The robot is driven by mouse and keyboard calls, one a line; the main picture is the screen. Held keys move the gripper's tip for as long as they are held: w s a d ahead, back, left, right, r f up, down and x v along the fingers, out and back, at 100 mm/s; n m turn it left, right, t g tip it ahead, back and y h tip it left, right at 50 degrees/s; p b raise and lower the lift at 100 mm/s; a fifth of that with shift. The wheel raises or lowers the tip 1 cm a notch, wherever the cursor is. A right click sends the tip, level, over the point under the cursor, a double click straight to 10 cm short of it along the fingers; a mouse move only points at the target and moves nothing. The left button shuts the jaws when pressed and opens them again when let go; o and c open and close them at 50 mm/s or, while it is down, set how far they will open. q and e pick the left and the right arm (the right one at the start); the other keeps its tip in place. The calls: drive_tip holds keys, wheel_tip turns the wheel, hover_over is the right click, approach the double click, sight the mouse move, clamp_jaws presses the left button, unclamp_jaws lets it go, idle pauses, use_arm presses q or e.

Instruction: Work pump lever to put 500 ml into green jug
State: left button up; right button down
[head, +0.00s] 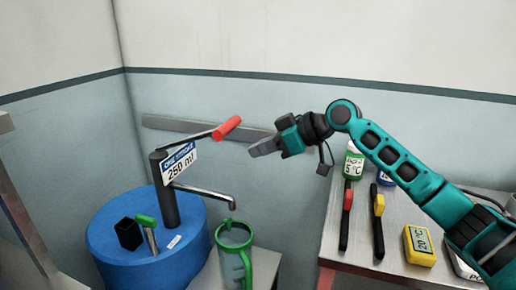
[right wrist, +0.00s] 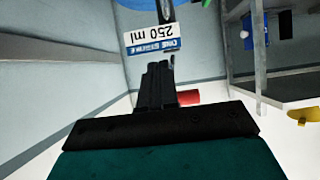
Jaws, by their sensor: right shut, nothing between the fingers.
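The pump's dark column (head: 167,190) rises from a blue drum (head: 110,245). Its lever slopes up to the right and ends in a red grip (head: 227,127), which also shows beside my fingers in the right wrist view (right wrist: 189,97). A sign (head: 180,163) on the pump reads 250 ml. The grey spout (head: 205,194) reaches toward the green jug (head: 234,258), a clear jug with green rim and handle; its fill level I cannot tell. My right gripper (head: 254,151) is shut and empty, right of the red grip and apart from it. My left gripper is not in view.
A black cup (head: 129,234) and a green-handled tool (head: 147,222) are on the drum. The right table (head: 350,258) holds a green-labelled bottle (head: 353,162), red and yellow tools and a yellow meter (head: 419,246). A wall rail (head: 185,127) runs behind the pump.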

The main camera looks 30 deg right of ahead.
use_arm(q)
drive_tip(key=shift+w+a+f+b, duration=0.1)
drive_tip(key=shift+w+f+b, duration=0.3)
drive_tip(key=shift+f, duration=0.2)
use_arm(e)
drive_tip(key=v, duration=0.8)
drive_tip(key=shift+f, duration=0.35)
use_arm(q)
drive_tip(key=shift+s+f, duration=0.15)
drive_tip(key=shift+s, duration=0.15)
use_arm(e)
drive_tip(key=shift+s, duration=0.1)
